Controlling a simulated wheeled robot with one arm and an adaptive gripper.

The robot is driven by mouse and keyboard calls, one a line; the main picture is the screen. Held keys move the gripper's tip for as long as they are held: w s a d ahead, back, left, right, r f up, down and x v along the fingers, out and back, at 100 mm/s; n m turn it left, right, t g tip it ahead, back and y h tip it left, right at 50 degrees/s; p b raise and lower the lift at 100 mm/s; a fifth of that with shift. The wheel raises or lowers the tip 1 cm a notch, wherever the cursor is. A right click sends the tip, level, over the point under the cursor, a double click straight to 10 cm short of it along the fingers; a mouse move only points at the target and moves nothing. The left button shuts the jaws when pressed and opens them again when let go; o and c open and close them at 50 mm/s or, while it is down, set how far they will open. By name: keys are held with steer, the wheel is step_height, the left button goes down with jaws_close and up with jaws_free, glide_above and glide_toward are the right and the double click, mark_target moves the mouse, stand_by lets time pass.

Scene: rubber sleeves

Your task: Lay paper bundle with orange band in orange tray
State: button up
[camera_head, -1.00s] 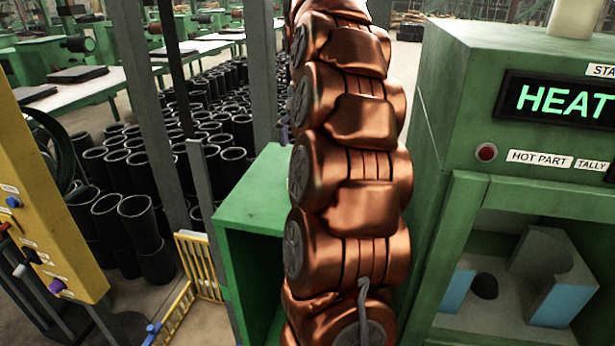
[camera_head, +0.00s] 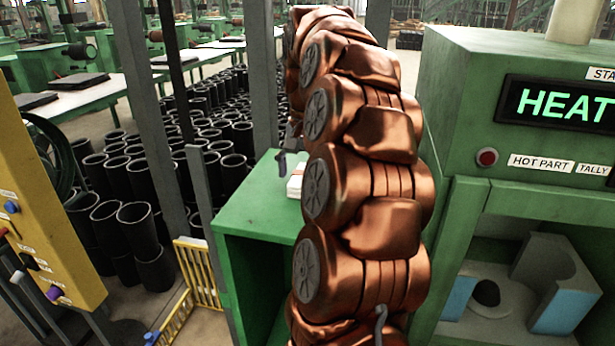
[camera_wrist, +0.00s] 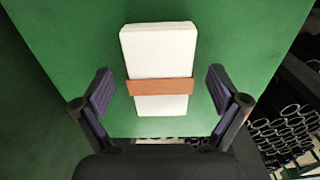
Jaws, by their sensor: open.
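The paper bundle (camera_wrist: 160,50) is a white block with an orange-brown band (camera_wrist: 160,86) around it. It lies on a green surface, with one end near that surface's edge in the wrist view. My gripper (camera_wrist: 160,88) is open above it, with one finger on each side of the bundle and gaps to both. In the head view a small part of the bundle (camera_head: 296,186) shows on top of the green cabinet (camera_head: 250,210), beside my copper-coloured arm. A dark fingertip of my gripper (camera_head: 282,160) shows just behind it. I do not see the orange tray.
A green machine (camera_head: 460,110) with a lit "HEAT" display stands to the right. Many black rubber sleeves (camera_head: 140,220) stand on the floor to the left, near a yellow rack (camera_head: 195,275) and a yellow control panel (camera_head: 40,230). The cabinet top left of the bundle is clear.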

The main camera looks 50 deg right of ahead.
steer(key=shift+f, duration=0.5)
steer(key=c, duration=1.4)
steer(key=shift+r, duration=0.1)
